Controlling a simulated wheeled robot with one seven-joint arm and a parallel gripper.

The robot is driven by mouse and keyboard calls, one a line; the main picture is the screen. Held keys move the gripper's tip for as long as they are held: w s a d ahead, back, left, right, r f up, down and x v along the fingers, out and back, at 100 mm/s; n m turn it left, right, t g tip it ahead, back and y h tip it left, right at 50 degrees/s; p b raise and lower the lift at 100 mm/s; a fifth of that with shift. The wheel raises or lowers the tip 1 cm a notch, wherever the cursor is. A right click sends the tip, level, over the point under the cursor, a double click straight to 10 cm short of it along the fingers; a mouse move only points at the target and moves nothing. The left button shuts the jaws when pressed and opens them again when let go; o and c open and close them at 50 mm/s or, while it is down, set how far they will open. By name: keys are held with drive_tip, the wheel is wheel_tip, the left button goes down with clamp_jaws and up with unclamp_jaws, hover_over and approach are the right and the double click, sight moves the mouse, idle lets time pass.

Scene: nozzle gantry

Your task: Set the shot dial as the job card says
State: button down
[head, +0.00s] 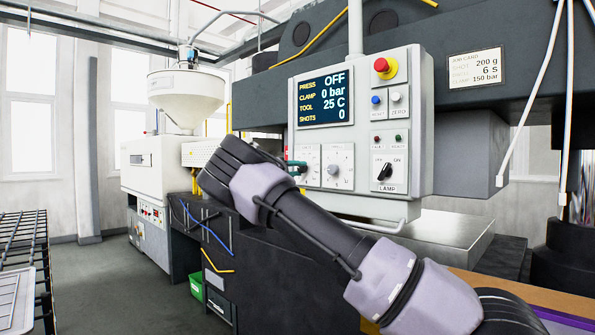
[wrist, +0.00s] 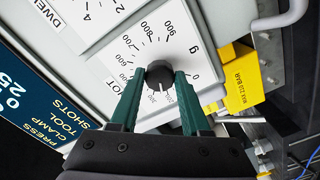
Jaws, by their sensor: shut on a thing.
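The shot dial (wrist: 160,73) has a round black knob on a white plate with a gram scale, where 600, 700, 800 and 900 are readable. My gripper (wrist: 164,76) has its two green fingers on either side of the knob, shut on it. The lower scale is partly hidden by the fingers, and I cannot tell the exact setting. In the head view my gripper (head: 297,167) reaches the left dial plate (head: 309,153) below the display. The job card (head: 475,67) at the upper right reads shot 200 g, 6 s, clamp 150 bar.
The dwell dial (head: 334,171) is just right of the shot dial. The display (head: 325,98) reads press OFF, clamp 0 bar, tool 25 C, shots 0. A red stop button (head: 382,66), small buttons and a lamp switch (head: 384,171) are on the same panel. A handle rail (head: 375,226) runs below.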

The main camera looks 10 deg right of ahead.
drive_tip(key=shift+n, duration=0.6)
drive_tip(key=shift+c, duration=1.9)
unclamp_jaws()
drive_tip(key=shift+s+a, duration=0.1)
drive_tip(key=v, duration=1)
drive_tip(key=shift+s+a, duration=0.15)
drive_tip(key=shift+a, duration=0.05)
